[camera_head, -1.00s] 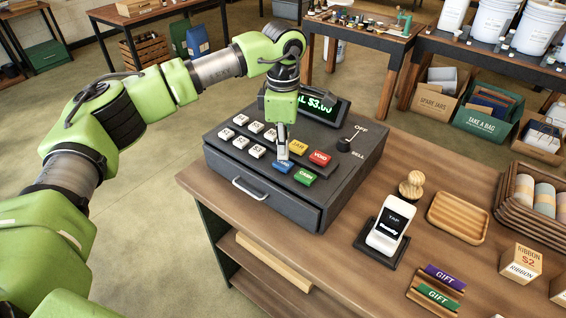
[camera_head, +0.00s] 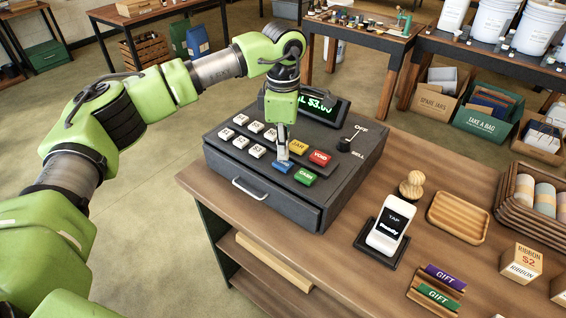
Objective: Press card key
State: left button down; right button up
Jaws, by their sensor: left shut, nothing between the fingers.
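The cash register (camera_head: 340,180) stands on the wooden counter, with white keys at the left and coloured keys at the right. The blue key (camera_head: 282,167), which I take to be the card key, is partly hidden by my left gripper and its label cannot be read. The green CASH key (camera_head: 305,177), the red VOID key (camera_head: 320,157) and the yellow JAR key (camera_head: 299,146) are around it. My left gripper (camera_head: 283,157) is shut and empty, pointing down with its tips at the blue key; I cannot tell if they touch. My right gripper is not in view.
A card reader (camera_head: 390,226) reading "TAP Ready" stands to the right, near a wooden stamp (camera_head: 412,185), an empty wooden tray (camera_head: 458,217) and gift cards (camera_head: 437,294). A drawer handle (camera_head: 250,189) juts from the register's front.

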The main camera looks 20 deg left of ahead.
aim_at(283, 163)
pick_arm(q)
jog(key=shift+f+b, duration=0.7)
jog(key=shift+f, duration=0.4)
dwell(0.3)
jog(key=shift+r+p, duration=2.05)
jog(key=shift+r, duration=1.5)
